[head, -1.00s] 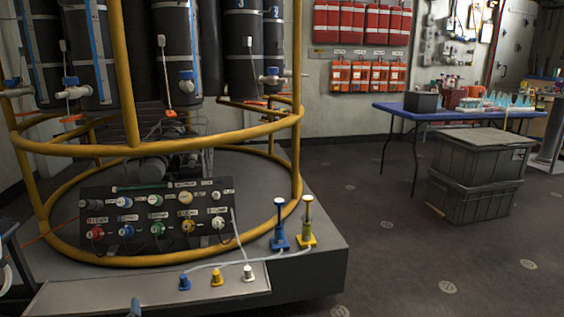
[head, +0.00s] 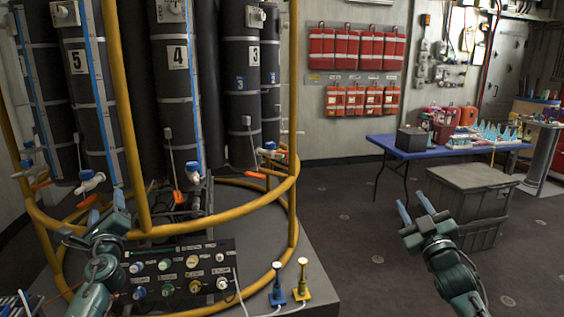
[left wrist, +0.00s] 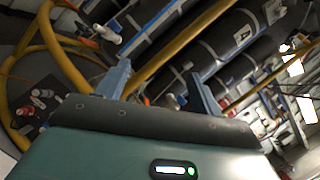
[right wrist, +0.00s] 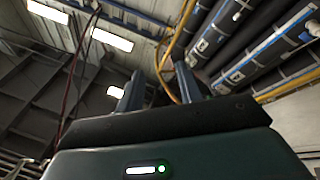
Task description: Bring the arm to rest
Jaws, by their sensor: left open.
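My left gripper (head: 106,207) is raised in front of the yellow-railed rack, above the control panel. Its blue fingers are apart with nothing between them, and they also show apart in the left wrist view (left wrist: 160,88). My right gripper (head: 414,207) is raised on the right, over the floor and in front of the grey crates. Its blue fingers point up, apart and empty, with a narrower gap in the right wrist view (right wrist: 158,86).
Black cylinders (head: 180,100) stand inside the yellow rail (head: 140,150), with valves and orange handles near my left gripper. The control panel (head: 180,275) is below. Grey crates (head: 472,180) and a blue table (head: 400,152) stand right. Floor between rack and crates is clear.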

